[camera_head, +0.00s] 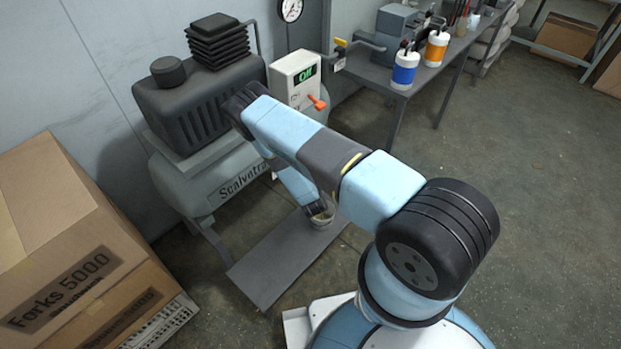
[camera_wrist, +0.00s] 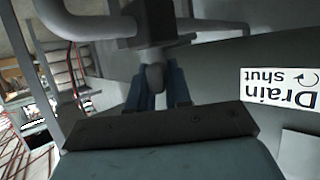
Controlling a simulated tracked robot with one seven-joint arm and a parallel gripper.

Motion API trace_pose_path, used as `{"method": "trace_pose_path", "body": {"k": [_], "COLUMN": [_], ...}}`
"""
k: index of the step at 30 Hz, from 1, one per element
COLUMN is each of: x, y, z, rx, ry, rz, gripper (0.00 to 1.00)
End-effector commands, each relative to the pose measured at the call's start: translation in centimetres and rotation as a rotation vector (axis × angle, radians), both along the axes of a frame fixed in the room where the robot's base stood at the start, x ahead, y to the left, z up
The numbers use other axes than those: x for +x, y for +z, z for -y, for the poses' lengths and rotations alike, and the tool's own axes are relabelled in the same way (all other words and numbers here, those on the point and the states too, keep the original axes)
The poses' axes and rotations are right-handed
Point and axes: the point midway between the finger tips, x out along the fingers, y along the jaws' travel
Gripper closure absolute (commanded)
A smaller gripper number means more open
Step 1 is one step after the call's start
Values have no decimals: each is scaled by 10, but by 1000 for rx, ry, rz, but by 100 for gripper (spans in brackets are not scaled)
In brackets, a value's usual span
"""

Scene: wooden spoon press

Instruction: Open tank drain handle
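The tank (camera_head: 225,180), a grey compressor tank with lettering, stands against the wall in the head view. In the wrist view, the grey drain handle (camera_wrist: 155,77) hangs below a pipe fitting on the tank's underside. My gripper (camera_wrist: 160,85) has its two blue fingers close on both sides of the handle, with almost no gap beside it. A white label (camera_wrist: 280,92) reading "Drain shut" with a curved arrow appears upside down at the right. In the head view my arm hides the fingers and the handle.
A switch box (camera_head: 296,78) with a green "ON" display and an orange lever is behind the arm. Cardboard boxes (camera_head: 75,245) stand left.

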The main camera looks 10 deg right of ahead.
Motion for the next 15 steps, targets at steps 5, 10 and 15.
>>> {"method": "trace_pose_path", "body": {"k": [5,10,15], "x": [1,1,-1], "y": [1,1,1], "z": [0,0,-1], "rx": [0,0,0], "ry": [0,0,0], "rz": [3,2,1], "gripper": [65,61,61]}}
